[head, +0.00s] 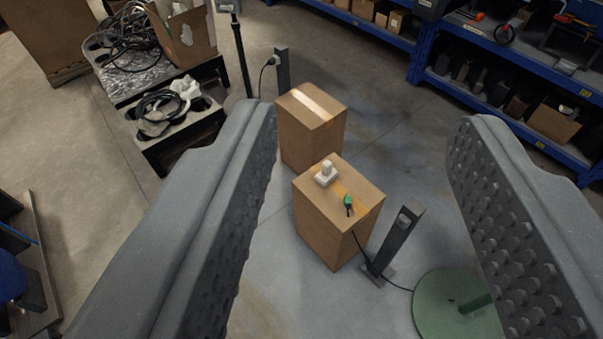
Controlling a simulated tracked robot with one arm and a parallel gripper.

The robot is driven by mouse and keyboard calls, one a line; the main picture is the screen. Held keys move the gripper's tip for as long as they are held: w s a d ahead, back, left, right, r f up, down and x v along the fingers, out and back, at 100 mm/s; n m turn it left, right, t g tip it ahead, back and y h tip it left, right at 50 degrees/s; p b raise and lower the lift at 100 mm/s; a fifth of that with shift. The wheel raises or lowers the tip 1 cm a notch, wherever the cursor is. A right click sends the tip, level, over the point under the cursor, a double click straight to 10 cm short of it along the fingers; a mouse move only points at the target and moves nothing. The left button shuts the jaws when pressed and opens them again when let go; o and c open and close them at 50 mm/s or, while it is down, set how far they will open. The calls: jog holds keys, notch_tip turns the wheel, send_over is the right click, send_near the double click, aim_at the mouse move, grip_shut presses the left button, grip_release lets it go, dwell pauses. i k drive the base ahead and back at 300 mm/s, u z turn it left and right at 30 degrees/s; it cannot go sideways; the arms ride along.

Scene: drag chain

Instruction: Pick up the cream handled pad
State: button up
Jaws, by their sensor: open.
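The cream handled pad (326,175) is a small block with an upright grip. It sits on top of the nearer cardboard box (322,225), toward the back left of the box top. My gripper (365,125) is open, with its two grey studded jaws at the left and right of the picture. The pad shows between the jaws, below and beyond them, and nothing touches it. Nothing is held.
A green plug-like item (348,203) with a black cable lies on the same box top. Another taped box (311,125) stands behind. A grey post (397,240) and a green round base (455,305) stand to the right. Blue shelving (425,80) lines the back.

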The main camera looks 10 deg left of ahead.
aim_at(327, 175)
jog(key=z, duration=0.4)
jog(key=i, duration=1.85)
jog(key=z, duration=0.05)
